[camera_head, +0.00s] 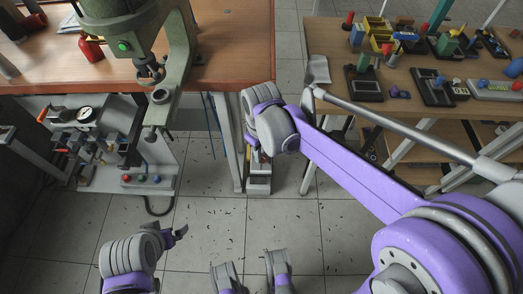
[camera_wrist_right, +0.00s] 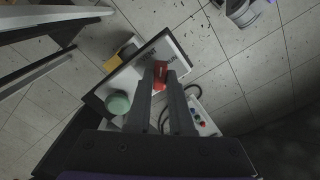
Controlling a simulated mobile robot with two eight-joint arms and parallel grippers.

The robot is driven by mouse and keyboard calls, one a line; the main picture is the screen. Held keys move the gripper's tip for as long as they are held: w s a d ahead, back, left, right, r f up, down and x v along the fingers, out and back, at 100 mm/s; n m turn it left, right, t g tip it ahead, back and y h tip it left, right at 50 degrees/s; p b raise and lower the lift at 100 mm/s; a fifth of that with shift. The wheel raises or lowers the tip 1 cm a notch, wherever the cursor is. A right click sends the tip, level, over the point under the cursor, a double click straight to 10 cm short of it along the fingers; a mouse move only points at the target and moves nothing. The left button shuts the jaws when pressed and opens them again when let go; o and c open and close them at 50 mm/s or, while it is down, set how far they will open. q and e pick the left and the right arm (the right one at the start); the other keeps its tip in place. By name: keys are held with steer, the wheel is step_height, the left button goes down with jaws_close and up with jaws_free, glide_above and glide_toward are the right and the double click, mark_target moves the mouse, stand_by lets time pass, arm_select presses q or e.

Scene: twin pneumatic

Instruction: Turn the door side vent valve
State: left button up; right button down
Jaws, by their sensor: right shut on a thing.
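In the right wrist view, my right gripper (camera_wrist_right: 161,84) is shut on a red handle (camera_wrist_right: 161,70). The handle sits over a dark-edged panel with a white label (camera_wrist_right: 180,62). A green knob (camera_wrist_right: 118,102) and a yellow part (camera_wrist_right: 124,52) show on its left side. In the head view my right arm reaches in from the right, and its wrist hides most of the gripper. A pale box (camera_head: 260,184) shows below that wrist.
A green press stands on the left wooden table (camera_head: 235,60). Below it is a valve rig (camera_head: 95,135) with a gauge and coloured buttons. The right table (camera_head: 330,60) holds several small devices. Tiled floor (camera_head: 205,225) lies open between them.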

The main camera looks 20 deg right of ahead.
steer(key=m+p, duration=0.1)
steer(key=m, duration=0.3)
steer(key=shift+r+m, duration=0.1)
steer(key=shift+m, duration=0.3)
steer(key=m+p, duration=0.1)
steer(key=m, duration=0.3)
steer(key=shift+m, duration=0.3)
steer(key=c, duration=0.8)
jaws_free()
step_height(320, 180, up, 11)
steer(key=p, duration=0.1)
steer(key=shift+p, duration=0.4)
